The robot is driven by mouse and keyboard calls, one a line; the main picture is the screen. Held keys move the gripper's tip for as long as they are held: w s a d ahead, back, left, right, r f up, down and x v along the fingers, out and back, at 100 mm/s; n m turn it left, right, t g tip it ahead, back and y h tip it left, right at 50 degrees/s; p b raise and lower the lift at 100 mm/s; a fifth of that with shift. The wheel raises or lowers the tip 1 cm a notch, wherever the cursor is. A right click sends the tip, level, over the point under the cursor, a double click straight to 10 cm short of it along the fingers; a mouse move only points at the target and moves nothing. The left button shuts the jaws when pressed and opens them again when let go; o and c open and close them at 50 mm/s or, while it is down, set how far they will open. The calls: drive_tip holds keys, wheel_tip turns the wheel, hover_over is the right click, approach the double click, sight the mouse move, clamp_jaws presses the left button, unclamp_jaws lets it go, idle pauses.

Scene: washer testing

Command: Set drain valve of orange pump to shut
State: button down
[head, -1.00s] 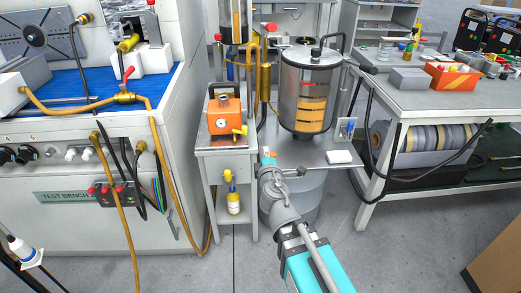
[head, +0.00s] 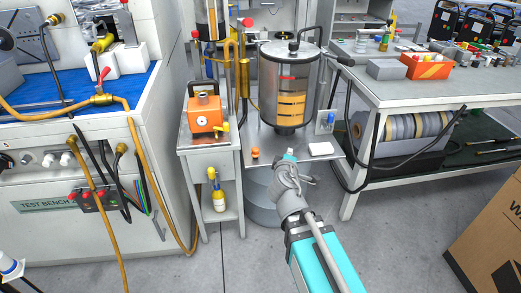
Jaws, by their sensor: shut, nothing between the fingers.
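The orange pump (head: 204,112) stands on a small grey stand, left of the metal tank. Its drain valve, with a small yellow handle (head: 221,128), sits at the pump's lower right front. The handle is too small here to tell its exact angle. My gripper (head: 289,154) is shut and empty, low in front of the tank's shelf and to the right of the pump. It is clear of the pump and its valve. My arm reaches up from the bottom right.
A metal tank (head: 286,85) with orange liquid stands right of the pump. A small orange knob (head: 255,153) and a white block (head: 320,149) are near the shelf's front edge. A blue-topped test bench is left, a grey worktable right. Open floor lies in front.

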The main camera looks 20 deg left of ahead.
drive_tip(key=d+f+m+g+h, duration=0.3)
drive_tip(key=d+f+m, duration=0.15)
drive_tip(key=d, duration=0.45)
drive_tip(key=d+f+m+g+h, duration=0.2)
drive_tip(key=d+f+m+g, duration=0.25)
drive_tip(key=d, duration=0.45)
drive_tip(key=s+d+f+m+g+y, duration=0.1)
drive_tip(key=s+d+f+m+g, duration=0.2)
drive_tip(key=s, duration=0.3)
drive_tip(key=s+d+f+m+g+y, duration=0.2)
drive_tip(key=s+d+m+g, duration=0.2)
drive_tip(key=s+d+g, duration=0.1)
drive_tip(key=shift+s+d+f+y, duration=0.3)
drive_tip(key=shift+s+d+f, duration=0.1)
drive_tip(key=shift+s+d, duration=0.2)
drive_tip(key=shift+w, duration=0.1)
